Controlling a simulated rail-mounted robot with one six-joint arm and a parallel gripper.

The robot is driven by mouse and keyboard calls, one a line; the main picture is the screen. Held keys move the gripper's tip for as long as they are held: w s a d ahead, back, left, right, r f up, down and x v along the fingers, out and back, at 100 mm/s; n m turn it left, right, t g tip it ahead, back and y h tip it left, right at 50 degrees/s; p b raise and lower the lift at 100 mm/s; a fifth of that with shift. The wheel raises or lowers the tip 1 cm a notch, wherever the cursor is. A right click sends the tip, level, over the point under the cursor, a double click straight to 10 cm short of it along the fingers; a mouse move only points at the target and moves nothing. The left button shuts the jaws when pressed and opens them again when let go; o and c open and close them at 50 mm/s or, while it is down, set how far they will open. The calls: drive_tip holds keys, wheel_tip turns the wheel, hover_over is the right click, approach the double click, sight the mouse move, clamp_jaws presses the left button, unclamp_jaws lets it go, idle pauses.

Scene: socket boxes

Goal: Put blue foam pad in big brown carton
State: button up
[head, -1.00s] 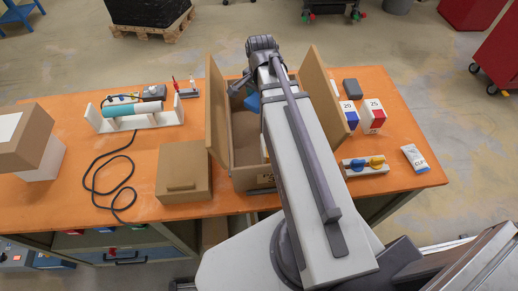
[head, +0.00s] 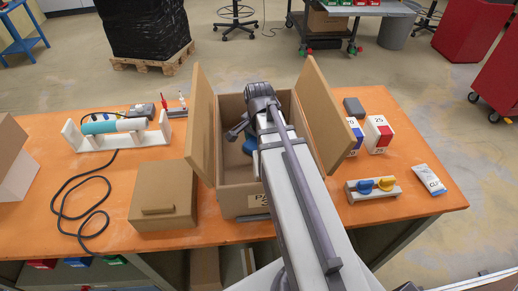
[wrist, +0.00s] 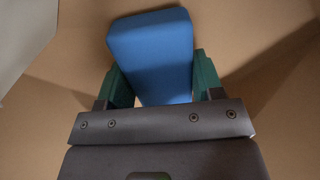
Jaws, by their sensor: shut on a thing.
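The big brown carton (head: 232,198) stands open on the orange table, with its two tall flaps raised at left and right. The blue foam pad (wrist: 153,48) is between the green fingers of my gripper (wrist: 160,78) in the wrist view, with brown cardboard around and behind it. In the head view only a small blue bit of the pad (head: 249,143) shows beside my arm, inside the carton's opening. My gripper is shut on the pad. My arm hides much of the carton's inside, and I cannot tell whether the pad touches the bottom.
A smaller closed brown box (head: 163,196) stands left of the carton. A teal and white cylinder (head: 112,126) rests on a white stand at the far left, with a black cable nearby. Small boxes (head: 378,134), a block with blue and yellow knobs (head: 373,190) and a packet (head: 429,180) lie at right.

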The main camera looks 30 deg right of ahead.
drive_tip(key=shift+f+p, duration=0.1)
drive_tip(key=shift+p, duration=0.2)
drive_tip(key=shift+f, duration=0.25)
drive_tip(key=o, duration=0.9)
drive_tip(key=shift+r, duration=0.1)
wheel_tip(320, 180, up, 12)
drive_tip(key=p, duration=1.2)
drive_tip(key=shift+r, duration=0.2)
drive_tip(key=shift+f, duration=0.1)
